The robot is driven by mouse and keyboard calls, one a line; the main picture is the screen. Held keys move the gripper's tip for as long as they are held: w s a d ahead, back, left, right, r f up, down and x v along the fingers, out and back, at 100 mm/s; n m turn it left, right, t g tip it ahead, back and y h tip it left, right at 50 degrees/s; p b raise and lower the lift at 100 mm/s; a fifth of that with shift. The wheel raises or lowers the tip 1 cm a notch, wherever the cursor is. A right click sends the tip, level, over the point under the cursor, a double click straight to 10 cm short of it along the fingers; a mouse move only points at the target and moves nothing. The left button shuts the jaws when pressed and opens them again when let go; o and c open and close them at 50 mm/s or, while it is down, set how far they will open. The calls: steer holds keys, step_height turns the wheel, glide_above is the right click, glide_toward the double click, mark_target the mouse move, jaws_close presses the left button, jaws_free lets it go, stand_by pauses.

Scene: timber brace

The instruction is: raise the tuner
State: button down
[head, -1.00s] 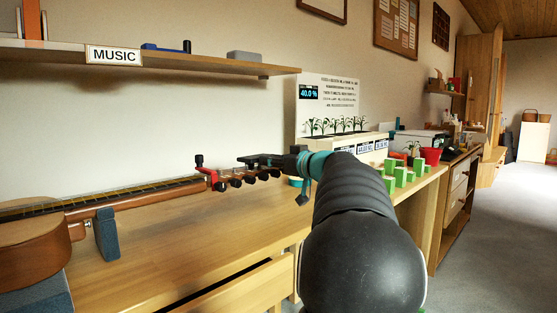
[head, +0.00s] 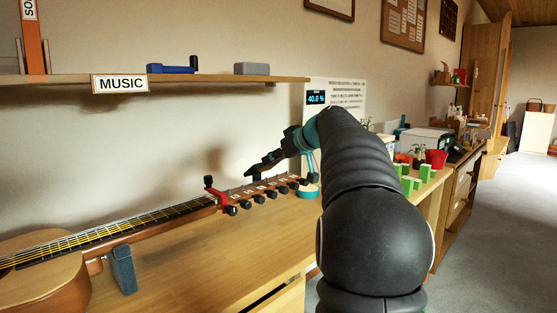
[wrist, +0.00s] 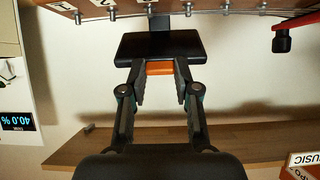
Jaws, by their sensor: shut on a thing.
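The tuner (wrist: 158,46) is a dark flat block with an orange part (wrist: 160,68) on its near side in the wrist view. A dark stem joins it to the guitar headstock (wrist: 190,6) at the top of that upside-down view. My gripper (wrist: 160,80) is shut on the tuner, its fingers either side of the orange part. In the head view my gripper (head: 270,162) is just above the headstock of the guitar (head: 150,222). The tuner (head: 254,172) is small and dark there, and its clip is hard to make out.
A red capo (head: 213,192) sits on the neck close to the headstock. A blue-grey stand (head: 123,270) supports the neck above the wooden bench (head: 215,265). A shelf (head: 50,79) with a MUSIC sign (head: 120,84) runs above. A panel (head: 340,95) reads 40.0 %.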

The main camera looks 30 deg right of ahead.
steer(key=shift+w+a+r, duration=0.1)
steer(key=shift+w+r, duration=0.45)
steer(key=shift+r, duration=0.15)
stand_by(0.4)
stand_by(0.4)
steer(key=c, duration=0.8)
jaws_free()
steer(key=shift+c, duration=0.2)
steer(key=shift+f, duration=0.15)
steer(key=v, duration=1.2)
